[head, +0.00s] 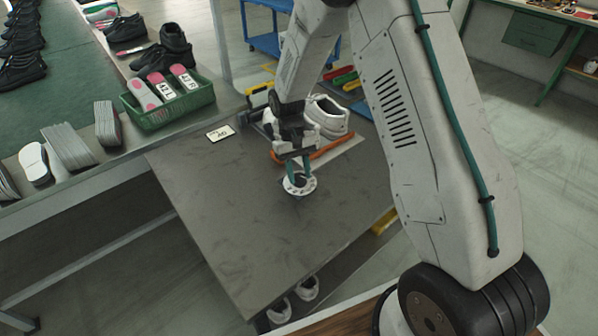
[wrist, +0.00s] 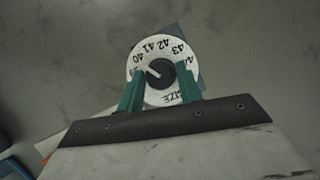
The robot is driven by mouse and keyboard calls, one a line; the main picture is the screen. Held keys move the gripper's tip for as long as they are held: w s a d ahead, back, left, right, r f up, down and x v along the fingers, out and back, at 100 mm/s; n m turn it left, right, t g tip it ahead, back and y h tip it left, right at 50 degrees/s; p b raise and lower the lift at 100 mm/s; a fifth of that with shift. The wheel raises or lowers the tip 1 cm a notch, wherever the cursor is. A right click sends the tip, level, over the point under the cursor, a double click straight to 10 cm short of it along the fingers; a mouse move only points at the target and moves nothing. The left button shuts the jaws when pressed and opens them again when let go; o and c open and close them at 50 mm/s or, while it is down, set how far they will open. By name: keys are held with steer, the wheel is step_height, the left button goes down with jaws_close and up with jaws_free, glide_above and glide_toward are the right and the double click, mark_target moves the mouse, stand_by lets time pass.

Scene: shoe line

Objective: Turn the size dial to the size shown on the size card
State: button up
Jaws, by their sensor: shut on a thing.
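The size dial (head: 299,186) is a white disc on the grey table; the wrist view shows its white number ring (wrist: 159,97) with sizes from about 39 to 44 and the word SIZE. Its dark centre knob (wrist: 163,74) has a white pointer line aimed left and slightly up, near 40 and the number below it. My gripper (head: 298,172) points down at the dial, and its green fingers (wrist: 160,86) are shut on the knob, one on each side. The size card (head: 219,133) lies flat on the table, left of my gripper; its number looks like 40 but is small.
White sneakers (head: 329,115) stand behind my gripper, near an orange strip (head: 337,147). A green crate (head: 170,105) with tagged pink insoles sits on the bench at left, among grey insole stacks (head: 68,146) and dark shoes. The table's front half is clear.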

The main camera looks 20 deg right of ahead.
steer(key=o, duration=1)
steer(key=v, duration=0.7)
steer(key=shift+w+r, duration=0.2)
steer(key=shift+r, duration=0.2)
